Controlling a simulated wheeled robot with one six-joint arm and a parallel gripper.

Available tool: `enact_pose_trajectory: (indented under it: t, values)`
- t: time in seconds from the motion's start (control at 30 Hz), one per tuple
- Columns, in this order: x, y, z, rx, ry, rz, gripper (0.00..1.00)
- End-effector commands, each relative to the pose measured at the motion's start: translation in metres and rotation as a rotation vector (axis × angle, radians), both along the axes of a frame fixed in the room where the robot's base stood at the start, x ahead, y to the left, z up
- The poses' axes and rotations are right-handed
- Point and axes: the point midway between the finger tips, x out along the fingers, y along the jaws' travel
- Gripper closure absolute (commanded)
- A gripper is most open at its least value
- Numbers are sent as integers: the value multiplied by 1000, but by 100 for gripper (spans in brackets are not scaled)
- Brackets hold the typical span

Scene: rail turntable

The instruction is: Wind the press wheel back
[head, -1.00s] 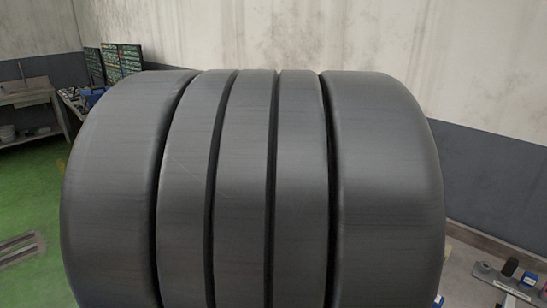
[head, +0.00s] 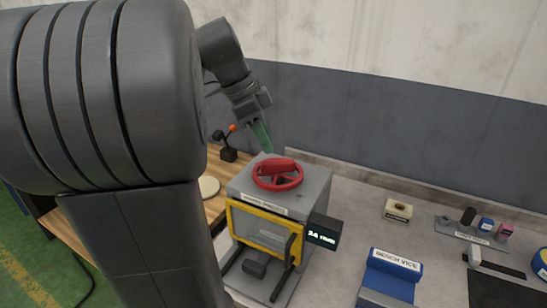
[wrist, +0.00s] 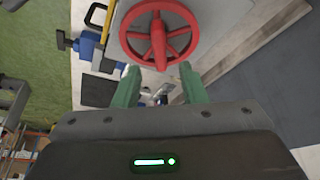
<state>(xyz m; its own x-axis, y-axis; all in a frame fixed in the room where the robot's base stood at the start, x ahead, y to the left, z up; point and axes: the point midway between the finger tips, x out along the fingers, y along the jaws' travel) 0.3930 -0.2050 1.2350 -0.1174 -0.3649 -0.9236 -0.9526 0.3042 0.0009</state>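The red press wheel (head: 278,175) lies flat on top of the grey press (head: 312,190). In the wrist view the red wheel (wrist: 159,33) is ahead of my gripper, with its spokes and hub visible. My gripper (head: 264,138) has green fingers and is just behind and above the wheel in the head view. In the wrist view the two fingers (wrist: 158,88) stand well apart with nothing between them. They look apart from the wheel. The press has a yellow-framed front and a dark display (head: 324,235) reading about 24 mm.
A blue bench vice (head: 392,275) stands right of the press. A small cream box (head: 398,210) and a rack of small items (head: 475,230) sit further right. A wooden bench with a round pale disc (head: 208,187) lies to the left.

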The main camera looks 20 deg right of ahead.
Motion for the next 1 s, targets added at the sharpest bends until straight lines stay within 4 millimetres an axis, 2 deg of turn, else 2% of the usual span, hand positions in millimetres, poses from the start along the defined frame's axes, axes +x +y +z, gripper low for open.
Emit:
enact_pose_trajectory:
  t: [0.1, 0.3, 0.5, 0.73, 0.77, 0.93, 1.0]
  values:
    - [-4, -9, -23, 1, 4, -2, 62]
    - [-7, -20, -49, 1, 2, -1, 62]
    - [-8, -24, -60, 0, 0, 0, 62]
    - [-8, -24, -60, 0, -1, 1, 62]
    - [-8, -24, -60, 0, -1, 1, 64]
    - [-8, -24, -60, 1, -1, 1, 97]
    - [-8, -24, -60, 1, -1, 1, 100]
